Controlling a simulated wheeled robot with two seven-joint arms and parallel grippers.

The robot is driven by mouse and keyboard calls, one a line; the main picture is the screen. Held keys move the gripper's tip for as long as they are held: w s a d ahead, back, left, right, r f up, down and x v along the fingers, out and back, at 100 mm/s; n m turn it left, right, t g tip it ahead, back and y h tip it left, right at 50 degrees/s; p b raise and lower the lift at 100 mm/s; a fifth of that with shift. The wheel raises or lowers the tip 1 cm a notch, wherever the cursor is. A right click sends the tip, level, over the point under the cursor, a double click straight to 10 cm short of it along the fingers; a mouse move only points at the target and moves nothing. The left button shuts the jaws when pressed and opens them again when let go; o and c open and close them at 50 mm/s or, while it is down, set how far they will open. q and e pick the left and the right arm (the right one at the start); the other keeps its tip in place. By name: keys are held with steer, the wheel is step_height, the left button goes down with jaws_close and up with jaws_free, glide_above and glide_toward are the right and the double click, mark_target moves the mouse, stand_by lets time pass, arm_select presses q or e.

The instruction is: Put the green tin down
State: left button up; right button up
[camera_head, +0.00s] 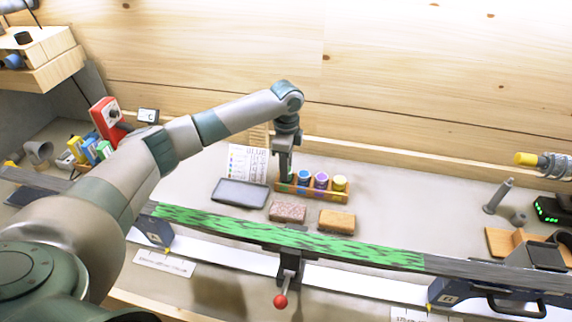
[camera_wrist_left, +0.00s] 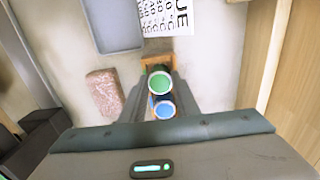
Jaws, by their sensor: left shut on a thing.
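My left gripper (camera_head: 285,176) points down over the left end of a small wooden tin rack (camera_head: 325,197). In the left wrist view its fingers are shut on the green tin (camera_wrist_left: 159,82), whose round green top shows between them. The green tin is at the rack's end slot; I cannot tell whether it rests on the rack's floor. The blue tin (camera_head: 303,178) stands beside it in the rack, and its top also shows in the left wrist view (camera_wrist_left: 165,109). A purple tin (camera_head: 321,180) and a yellow tin (camera_head: 340,183) follow to the right. My right gripper is not in view.
A grey tray (camera_head: 241,193) and a printed sheet (camera_head: 246,160) lie left of the rack. A pinkish block (camera_head: 287,211) and an orange-brown block (camera_head: 337,222) lie in front. A long green-streaked ski (camera_head: 230,228) crosses the bench nearer me.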

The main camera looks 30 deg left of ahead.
arm_select(q)
steer(key=shift+f, duration=0.3)
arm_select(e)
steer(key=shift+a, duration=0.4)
arm_select(q)
steer(key=o, duration=1)
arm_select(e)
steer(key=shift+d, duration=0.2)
